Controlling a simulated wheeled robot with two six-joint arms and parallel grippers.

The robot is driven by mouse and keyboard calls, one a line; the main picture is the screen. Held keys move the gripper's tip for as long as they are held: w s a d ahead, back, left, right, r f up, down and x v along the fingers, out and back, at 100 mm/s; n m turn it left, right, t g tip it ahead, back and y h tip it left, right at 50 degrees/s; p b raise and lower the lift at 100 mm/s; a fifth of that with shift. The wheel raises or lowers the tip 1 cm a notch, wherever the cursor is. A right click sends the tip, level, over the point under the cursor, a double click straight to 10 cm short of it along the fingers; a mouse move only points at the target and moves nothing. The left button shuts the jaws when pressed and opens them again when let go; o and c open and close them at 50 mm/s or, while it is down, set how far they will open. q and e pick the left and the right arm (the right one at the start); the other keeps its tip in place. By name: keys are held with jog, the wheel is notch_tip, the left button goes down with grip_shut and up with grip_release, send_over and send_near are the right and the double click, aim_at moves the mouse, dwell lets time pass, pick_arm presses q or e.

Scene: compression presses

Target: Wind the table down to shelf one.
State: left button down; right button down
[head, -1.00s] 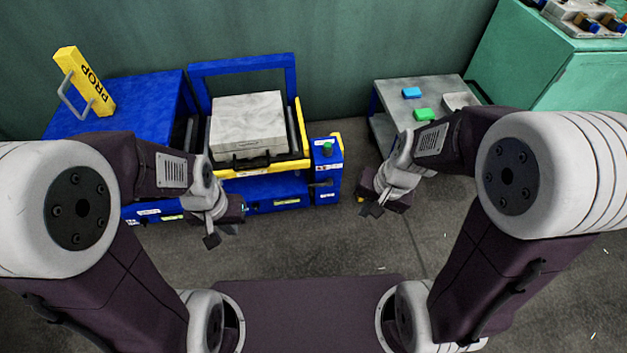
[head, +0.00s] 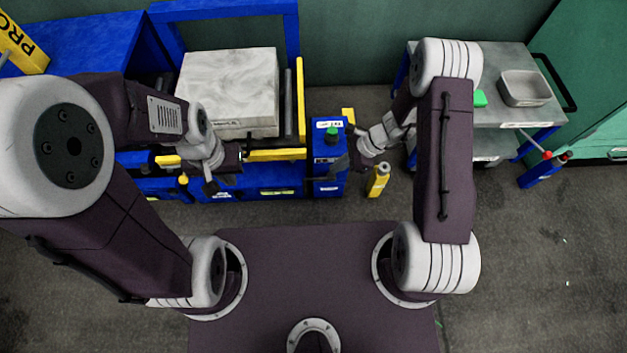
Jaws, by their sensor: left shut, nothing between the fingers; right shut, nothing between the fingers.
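The press (head: 225,8) has a blue frame. A grey, block-shaped slab (head: 228,85) sits in it above a yellow-edged table (head: 278,154). A blue control box (head: 328,182) with a green button (head: 332,133) stands at the press's right side. My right gripper (head: 350,160) is shut and empty at the box's right side, partly overlapping it; I cannot tell whether it touches. A crank handle is not clearly visible there. My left gripper (head: 220,183) is shut and empty in front of the table's left part. Shelf marks cannot be made out.
A yellow bottle-like object (head: 378,180) stands on the floor by my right gripper. A yellow prop (head: 22,45) is at far left. The front floor is open.

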jog(key=f, duration=0.1)
jog(key=b, duration=0.9)
send_near(307, 189)
jog(key=x, duration=0.7)
jog(key=shift+p, duration=0.45)
